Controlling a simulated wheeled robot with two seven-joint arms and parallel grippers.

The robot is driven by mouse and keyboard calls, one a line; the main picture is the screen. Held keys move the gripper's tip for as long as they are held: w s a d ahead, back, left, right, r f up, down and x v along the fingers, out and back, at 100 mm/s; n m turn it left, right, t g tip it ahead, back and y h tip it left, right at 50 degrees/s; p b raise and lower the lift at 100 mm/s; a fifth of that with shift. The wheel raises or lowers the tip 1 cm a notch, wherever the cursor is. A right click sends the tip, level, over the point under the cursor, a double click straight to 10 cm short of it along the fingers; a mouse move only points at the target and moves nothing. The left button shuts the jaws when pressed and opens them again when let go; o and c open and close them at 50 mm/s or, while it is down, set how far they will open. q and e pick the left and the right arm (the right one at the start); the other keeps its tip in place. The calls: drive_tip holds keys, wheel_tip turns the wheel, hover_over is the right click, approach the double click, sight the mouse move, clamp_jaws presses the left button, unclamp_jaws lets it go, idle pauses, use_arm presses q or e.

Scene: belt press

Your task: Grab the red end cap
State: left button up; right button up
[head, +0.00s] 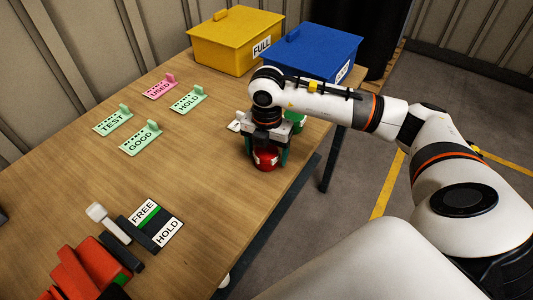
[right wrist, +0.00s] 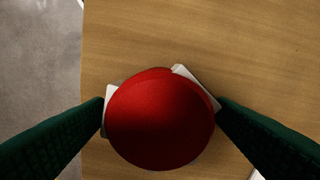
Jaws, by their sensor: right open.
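The red end cap (head: 265,160) stands on the wooden table near its right edge in the head view. In the right wrist view the red end cap (right wrist: 160,118) is a round red dome, with pale pieces showing at its sides. My right gripper (head: 266,155) is directly above and around it, pointing down. In the right wrist view the dark green fingers of my right gripper (right wrist: 160,110) are apart, one on each side of the cap. Whether they touch it is hard to tell. My left gripper is not in view.
A yellow bin (head: 235,42) and a blue bin (head: 312,55) marked with labels stand at the table's far end. Green and pink label stands (head: 140,138) are on the left. A red press with a FREE/HOLD plate (head: 156,224) is at the near left. A green object (head: 297,118) is behind the gripper.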

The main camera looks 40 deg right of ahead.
drive_tip(key=shift+f, duration=0.7)
drive_tip(key=c, duration=1.1)
drive_tip(key=shift+o, duration=0.2)
drive_tip(key=shift+r, duration=0.15)
wheel_tip(320, 180, up, 10)
drive_tip(key=shift+f+b, duration=0.1)
drive_tip(key=shift+b, duration=0.4)
